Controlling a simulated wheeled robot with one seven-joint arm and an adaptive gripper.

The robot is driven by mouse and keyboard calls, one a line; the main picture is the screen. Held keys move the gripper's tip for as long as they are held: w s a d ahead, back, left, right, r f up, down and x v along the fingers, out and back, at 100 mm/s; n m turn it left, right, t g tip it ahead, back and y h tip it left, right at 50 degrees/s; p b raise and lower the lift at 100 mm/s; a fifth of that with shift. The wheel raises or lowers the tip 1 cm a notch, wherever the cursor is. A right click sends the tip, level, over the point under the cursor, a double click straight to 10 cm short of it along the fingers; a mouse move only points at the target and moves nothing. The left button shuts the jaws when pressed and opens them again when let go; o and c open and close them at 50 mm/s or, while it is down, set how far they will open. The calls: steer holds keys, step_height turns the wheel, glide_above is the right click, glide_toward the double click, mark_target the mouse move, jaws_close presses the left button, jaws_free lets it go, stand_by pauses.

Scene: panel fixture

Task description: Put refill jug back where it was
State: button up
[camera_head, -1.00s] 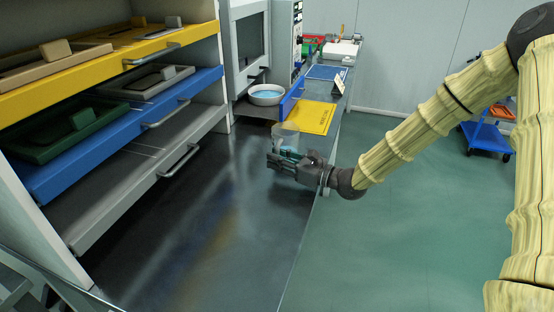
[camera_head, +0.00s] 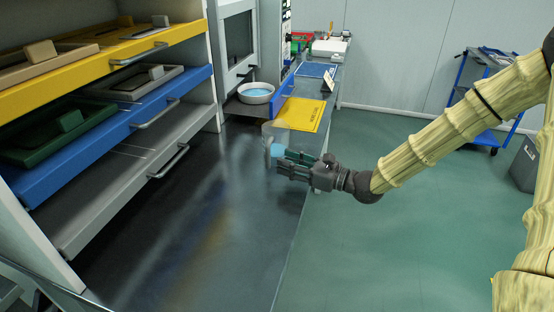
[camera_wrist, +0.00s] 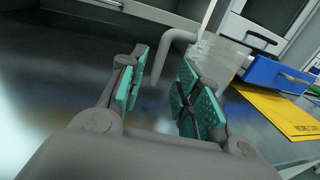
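The refill jug (camera_head: 268,134) is clear with blue liquid low in it. It stands on the dark counter, near the front edge of the yellow mat. In the wrist view, the jug's clear body (camera_wrist: 222,58) shows behind the right finger, and its grey handle (camera_wrist: 159,65) hangs in the gap between my fingers, apart from both pads. My gripper (camera_head: 283,165) is open, to the right of the jug, and also shows in the wrist view (camera_wrist: 160,95). The right finger hides part of the jug.
The yellow mat (camera_head: 300,114) and a white bowl of blue liquid (camera_head: 256,92) lie behind the jug. A blue panel (camera_head: 284,97) stands between them. A shelf with pulled-out trays (camera_head: 130,165) is at the left. The front counter (camera_head: 215,225) is clear.

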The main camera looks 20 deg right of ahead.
steer(key=shift+v, duration=2.6)
